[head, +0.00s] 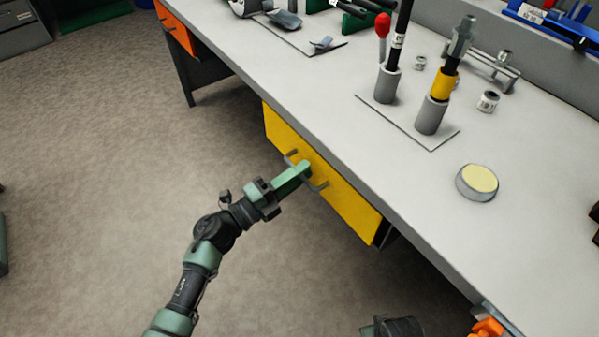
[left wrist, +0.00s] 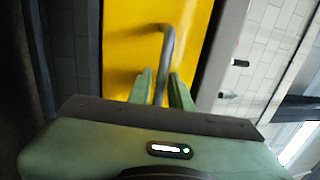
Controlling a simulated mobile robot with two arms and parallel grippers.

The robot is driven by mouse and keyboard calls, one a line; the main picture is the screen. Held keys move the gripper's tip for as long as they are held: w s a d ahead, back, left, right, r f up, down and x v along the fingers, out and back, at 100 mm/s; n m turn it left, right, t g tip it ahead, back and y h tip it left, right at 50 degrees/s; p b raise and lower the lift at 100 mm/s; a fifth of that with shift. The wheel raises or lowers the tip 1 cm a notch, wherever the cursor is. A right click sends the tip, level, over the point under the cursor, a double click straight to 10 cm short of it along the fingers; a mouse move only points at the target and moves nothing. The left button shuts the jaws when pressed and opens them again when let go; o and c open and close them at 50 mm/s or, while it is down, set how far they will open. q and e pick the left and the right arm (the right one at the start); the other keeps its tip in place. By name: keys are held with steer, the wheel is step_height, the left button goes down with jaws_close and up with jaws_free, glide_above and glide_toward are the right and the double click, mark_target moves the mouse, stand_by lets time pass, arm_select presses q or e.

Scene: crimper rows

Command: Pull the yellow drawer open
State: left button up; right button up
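The yellow drawer (head: 345,203) is set under the front edge of the grey workbench. Its front carries a grey bar handle (head: 320,186). My left gripper (head: 305,168) reaches the handle from the left. In the left wrist view the handle (left wrist: 168,45) runs down between the two green fingers (left wrist: 161,88), which are close around it, against the yellow drawer front (left wrist: 125,45). The drawer front looks about flush with the bench. Part of the handle is hidden behind the gripper. My right gripper does not clearly show.
The workbench top (head: 330,110) holds a screwdriver stand (head: 430,143), a round tin (head: 477,182) and other tools. An orange drawer (head: 178,27) is further along the bench. The floor (head: 110,130) in front of the yellow drawer is clear except for my arm.

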arm_select(q)
jaws_close()
stand_by(1.4)
